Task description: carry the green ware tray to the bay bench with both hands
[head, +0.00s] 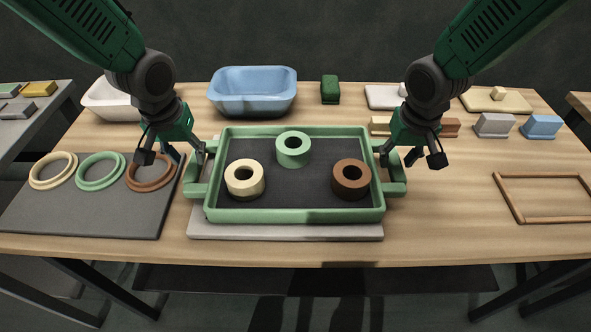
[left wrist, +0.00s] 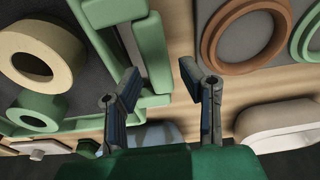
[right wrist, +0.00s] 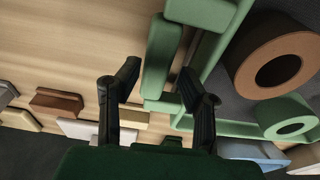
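The green ware tray (head: 295,217) rests on a pale grey board (head: 285,232) on the wooden table. It holds a cream ring (head: 233,187), a green ring (head: 293,158) and a brown ring (head: 350,190). My left gripper (head: 173,155) is open over the tray's left handle (head: 194,190); its spread fingers (left wrist: 158,78) show the handle (left wrist: 155,52) between and beyond them. My right gripper (head: 412,155) is open over the right handle (head: 397,188), with the handle (right wrist: 160,62) likewise between its fingers (right wrist: 160,80). Neither gripper visibly grips. I cannot tell which surface is the bay bench.
A dark mat (head: 90,213) with three flat rings lies left. A white basin (head: 105,100), blue basin (head: 252,90) and green block (head: 330,88) stand behind. Several small blocks sit back right. A wooden frame (head: 507,200) lies right. Other surfaces show at left (head: 45,122) and right (head: 582,103).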

